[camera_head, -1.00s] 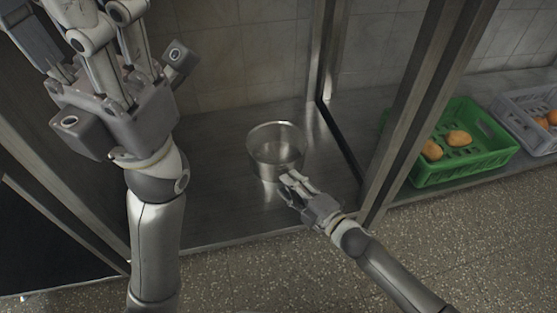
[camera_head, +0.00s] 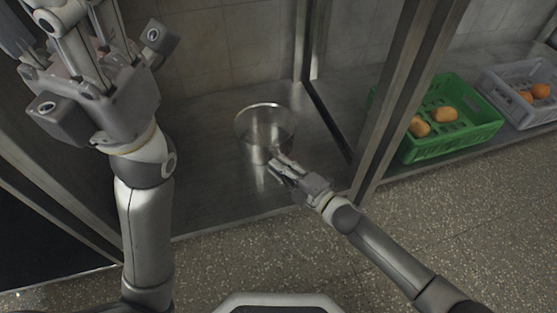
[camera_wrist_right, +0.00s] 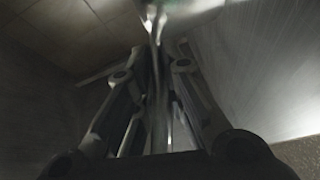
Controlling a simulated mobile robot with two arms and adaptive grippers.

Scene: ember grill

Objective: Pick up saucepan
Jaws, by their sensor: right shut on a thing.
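The saucepan (camera_head: 252,140) is a shiny round metal pot, upright in the metal bay in the middle of the head view. My right gripper (camera_head: 278,166) is at its near side, shut on its handle, which the fingers mostly hide. In the right wrist view the fingers close around a thin metal handle (camera_wrist_right: 157,95), and part of the pan shows blurred at the top. I cannot tell whether the pan's base touches the surface. My left gripper (camera_head: 85,45) is raised at the upper left, apart from the pan, with its fingertips cut off or unclear.
Metal posts (camera_head: 408,95) stand close to the right of the pan. Beyond them are a green crate (camera_head: 470,140) with several potatoes and a grey crate (camera_head: 520,108) with orange-brown items. A tiled wall (camera_head: 225,45) is behind. The metal surface (camera_head: 200,190) around the pan is bare.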

